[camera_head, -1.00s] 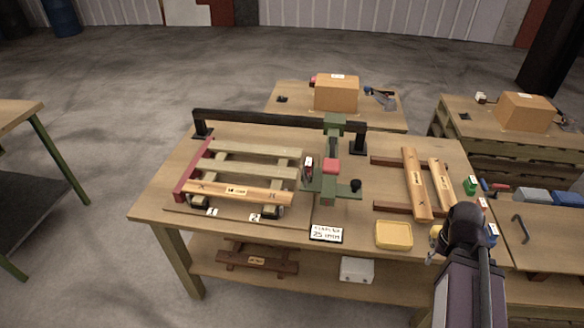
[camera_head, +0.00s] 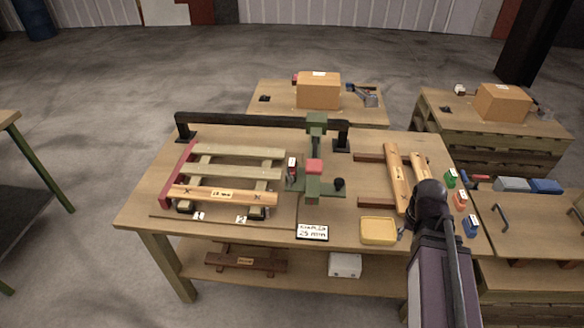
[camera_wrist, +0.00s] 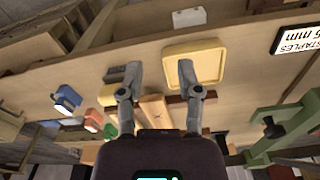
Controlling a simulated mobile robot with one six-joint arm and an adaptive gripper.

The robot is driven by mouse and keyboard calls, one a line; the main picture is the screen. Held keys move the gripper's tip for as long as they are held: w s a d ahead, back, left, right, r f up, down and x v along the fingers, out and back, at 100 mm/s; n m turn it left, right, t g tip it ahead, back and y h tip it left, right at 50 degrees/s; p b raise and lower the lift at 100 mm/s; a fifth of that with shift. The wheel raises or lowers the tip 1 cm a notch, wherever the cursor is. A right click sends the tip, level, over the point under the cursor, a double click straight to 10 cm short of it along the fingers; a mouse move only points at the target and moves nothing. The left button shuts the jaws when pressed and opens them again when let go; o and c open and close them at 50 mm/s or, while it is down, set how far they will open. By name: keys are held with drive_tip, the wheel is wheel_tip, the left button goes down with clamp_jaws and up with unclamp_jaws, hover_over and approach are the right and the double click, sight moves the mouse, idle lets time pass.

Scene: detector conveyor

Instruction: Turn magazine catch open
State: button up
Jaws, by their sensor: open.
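The green stapling tool (camera_head: 317,185) stands on the main table right of the slatted pallet, with a red block (camera_head: 314,166) on it and a black knob (camera_head: 339,184) at its right side. Part of the green tool (camera_wrist: 285,135) and the black knob (camera_wrist: 272,128) also show at the right of the wrist view. I cannot tell which part is the magazine catch. My gripper (camera_wrist: 156,75) is open and empty, over the table near the yellow tray (camera_wrist: 195,65), apart from the tool. In the head view my arm largely hides it.
A black rail (camera_head: 260,120) spans the table behind the pallet (camera_head: 225,175). A staples label (camera_head: 312,232) and the yellow tray (camera_head: 379,230) lie at the front. Wooden planks (camera_head: 397,178) lie between the tool and my arm. Small coloured bins (camera_head: 461,199) stand at the right.

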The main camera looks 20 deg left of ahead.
drive_tip(key=w+a+r+n+t+p, duration=0.1)
drive_tip(key=w+a+r+p, duration=0.25)
drive_tip(key=a, duration=0.25)
drive_tip(key=w+a+r+n+p, duration=0.1)
drive_tip(key=w+a+r+p, duration=0.1)
drive_tip(key=w+a+r, duration=0.3)
wheel_tip(320, 180, up, 5)
drive_tip(key=n+t+y+p, duration=0.2)
drive_tip(key=n+y+p, duration=0.15)
drive_tip(key=p, duration=0.25)
hover_over(289, 170)
drive_tip(key=s+d, duration=0.3)
drive_tip(key=s, duration=0.1)
drive_tip(key=shift+n+h, duration=0.45)
drive_tip(key=shift+f+b, duration=0.1)
drive_tip(key=shift+b, duration=0.2)
drive_tip(key=b+x, duration=1.2)
drive_tip(key=x, duration=0.1)
drive_tip(key=shift+w+a+f, duration=0.1)
drive_tip(key=shift+w+f, duration=0.05)
drive_tip(key=shift+f, duration=0.1)
clamp_jaws()
